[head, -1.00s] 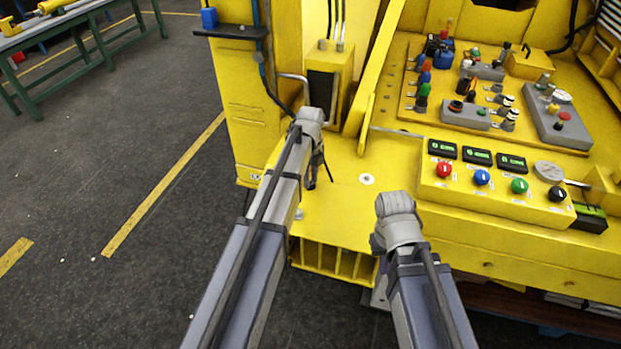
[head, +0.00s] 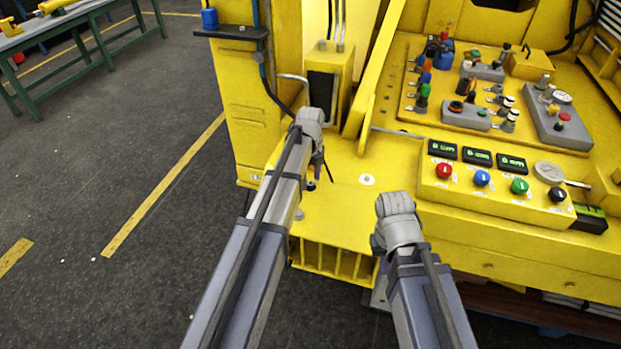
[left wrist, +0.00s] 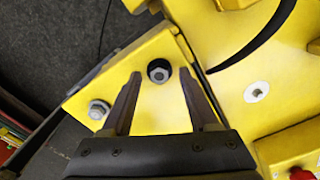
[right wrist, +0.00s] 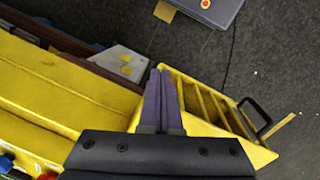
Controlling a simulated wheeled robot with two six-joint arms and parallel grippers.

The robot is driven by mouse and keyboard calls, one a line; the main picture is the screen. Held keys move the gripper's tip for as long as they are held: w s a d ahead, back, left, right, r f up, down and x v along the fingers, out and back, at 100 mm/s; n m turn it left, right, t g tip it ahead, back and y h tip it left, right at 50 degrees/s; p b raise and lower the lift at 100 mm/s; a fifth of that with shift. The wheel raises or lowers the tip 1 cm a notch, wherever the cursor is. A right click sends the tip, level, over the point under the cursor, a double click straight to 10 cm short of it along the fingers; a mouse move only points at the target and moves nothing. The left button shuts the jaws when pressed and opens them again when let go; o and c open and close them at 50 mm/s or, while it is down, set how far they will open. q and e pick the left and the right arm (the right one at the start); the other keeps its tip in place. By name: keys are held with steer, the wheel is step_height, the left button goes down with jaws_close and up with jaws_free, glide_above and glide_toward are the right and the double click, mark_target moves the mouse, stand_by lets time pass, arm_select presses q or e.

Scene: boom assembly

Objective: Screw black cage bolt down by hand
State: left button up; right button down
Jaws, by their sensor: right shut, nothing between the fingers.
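The black cage bolt (head: 311,186) stands on the yellow plate near its left edge. In the left wrist view the bolt (left wrist: 158,65) is a dark round head with a lighter centre. My left gripper (left wrist: 160,77) is open, its fingertips spread to either side of the bolt in that view and apart from it. In the head view my left gripper (head: 321,170) hangs just above and beside the bolt. My right gripper (right wrist: 161,72) is shut and empty beside the yellow slatted front edge; its fingers are mostly hidden in the head view.
A silver bolt (left wrist: 98,109) sits near the black one, and a silver round fitting (head: 367,179) lies to the right. A button box (head: 495,189) and control panel (head: 490,90) stand at right. A yellow column (head: 240,100) rises behind the left arm.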

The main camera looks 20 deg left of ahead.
mark_target(311, 185)
arm_select(q)
step_height(311, 185, up, 8)
steer(key=p, duration=0.7)
steer(key=shift+p, duration=0.4)
steer(key=shift+f, duration=0.1)
steer(key=shift+s+d+f, duration=0.1)
steer(key=shift+s+d, duration=0.1)
steer(key=shift+s, duration=0.1)
steer(key=s+d+f+n+b, duration=0.1)
steer(key=s+d+n, duration=0.1)
steer(key=s+n, duration=0.1)
steer(key=s+d+f+n+b, duration=0.1)
steer(key=s+d+n, duration=0.2)
steer(key=s, duration=0.1)
steer(key=s+d+f+n+b, duration=0.1)
steer(key=s+d+n, duration=0.2)
steer(key=s, duration=0.1)
steer(key=shift+d+y, duration=0.1)
steer(key=shift+y, duration=0.2)
steer(key=s+d+f+n+b, duration=0.1)
steer(key=s+d+n, duration=0.1)
steer(key=s+n, duration=0.3)
steer(key=s+d+f+n+b, duration=0.2)
steer(key=s+d+n, duration=0.1)
steer(key=s+n, duration=0.3)
steer(key=shift+s+y, duration=0.3)
steer(key=shift+s, duration=0.5)
